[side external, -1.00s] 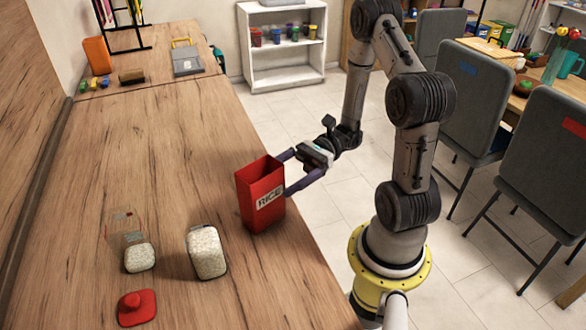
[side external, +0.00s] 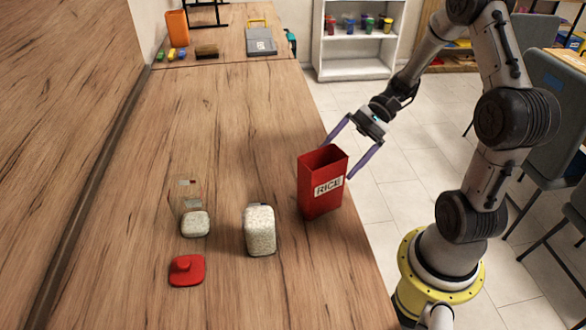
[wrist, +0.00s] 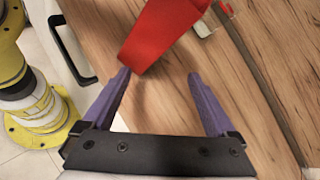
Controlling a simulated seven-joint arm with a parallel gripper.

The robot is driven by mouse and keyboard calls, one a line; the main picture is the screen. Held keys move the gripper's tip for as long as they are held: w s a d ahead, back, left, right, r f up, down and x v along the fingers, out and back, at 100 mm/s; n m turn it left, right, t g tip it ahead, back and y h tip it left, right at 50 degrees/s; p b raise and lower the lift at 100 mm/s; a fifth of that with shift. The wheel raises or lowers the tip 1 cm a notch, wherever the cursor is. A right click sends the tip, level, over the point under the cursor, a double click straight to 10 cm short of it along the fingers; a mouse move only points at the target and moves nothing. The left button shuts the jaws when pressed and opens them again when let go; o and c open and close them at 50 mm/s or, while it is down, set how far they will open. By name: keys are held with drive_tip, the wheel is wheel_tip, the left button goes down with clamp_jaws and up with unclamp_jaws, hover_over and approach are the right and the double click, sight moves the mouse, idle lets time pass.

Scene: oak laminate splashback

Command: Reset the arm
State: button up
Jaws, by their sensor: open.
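A red open-topped box labelled RICE (side external: 322,190) stands upright near the right edge of the wooden counter (side external: 150,130). My gripper (side external: 338,161) is open and empty, just behind and to the right of the box's upper part. In the wrist view, my gripper's (wrist: 158,75) purple fingers are spread wide, and the red box (wrist: 160,30) shows ahead, beyond the gap between the fingertips. Nothing is held. Whether a finger touches the box cannot be told.
A clear container full of rice (side external: 260,232) and a clear one partly filled (side external: 194,218) stand left of the box. A red lid (side external: 187,270) lies in front. A white shelf (side external: 355,60) stands behind. The counter's middle is clear.

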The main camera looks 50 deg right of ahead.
wheel_tip(320, 180, up, 12)
drive_tip(key=w+a+n+t+h, duration=0.1)
drive_tip(key=n+t+h, duration=0.1)
drive_tip(key=n+h, duration=1.25)
drive_tip(key=s+a+y, duration=0.2)
drive_tip(key=s+a, duration=0.2)
drive_tip(key=s, duration=0.8)
drive_tip(key=shift+f+t+y, duration=0.2)
drive_tip(key=shift+t+y, duration=0.15)
drive_tip(key=shift+t, duration=0.05)
